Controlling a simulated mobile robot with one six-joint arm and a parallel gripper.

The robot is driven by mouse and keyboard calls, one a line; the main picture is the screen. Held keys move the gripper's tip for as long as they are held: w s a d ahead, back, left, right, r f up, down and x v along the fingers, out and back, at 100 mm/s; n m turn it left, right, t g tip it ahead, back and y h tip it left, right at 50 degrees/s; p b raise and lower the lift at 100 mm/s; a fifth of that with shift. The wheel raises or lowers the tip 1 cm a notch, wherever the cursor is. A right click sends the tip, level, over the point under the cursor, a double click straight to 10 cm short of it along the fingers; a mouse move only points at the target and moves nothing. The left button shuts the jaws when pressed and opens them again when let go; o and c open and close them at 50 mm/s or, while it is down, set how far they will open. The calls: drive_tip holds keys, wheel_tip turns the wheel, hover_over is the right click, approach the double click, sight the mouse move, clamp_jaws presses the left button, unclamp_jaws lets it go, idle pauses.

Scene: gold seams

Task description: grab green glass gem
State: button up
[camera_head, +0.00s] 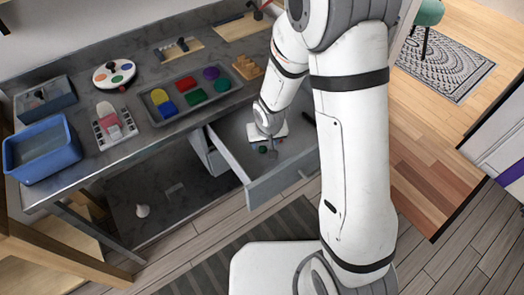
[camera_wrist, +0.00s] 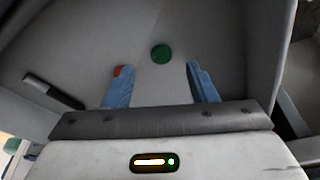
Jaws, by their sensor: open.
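The green glass gem (camera_wrist: 161,54) is a small round green piece lying on the pale floor of the open drawer (camera_head: 290,172). It also shows in the head view (camera_head: 262,149), beside my gripper. My gripper (camera_wrist: 158,70) is open, with its two blue fingers apart and nothing between them. In the wrist view the gem lies just beyond the fingertips, near the middle of the gap. A small red piece (camera_wrist: 117,71) is partly hidden behind the left finger.
A dark stick-like object (camera_wrist: 53,92) lies in the drawer at the left of the wrist view. Drawer walls rise around my gripper. The counter above holds a grey tray (camera_head: 150,108) of coloured pieces, a blue bin (camera_head: 40,150) and a paint palette (camera_head: 114,73).

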sight(263, 149)
drive_tip(key=b+x, duration=0.2)
drive_tip(key=x, duration=0.2)
drive_tip(key=shift+a+f, duration=0.15)
drive_tip(key=shift+f, duration=0.25)
drive_tip(key=c, duration=1)
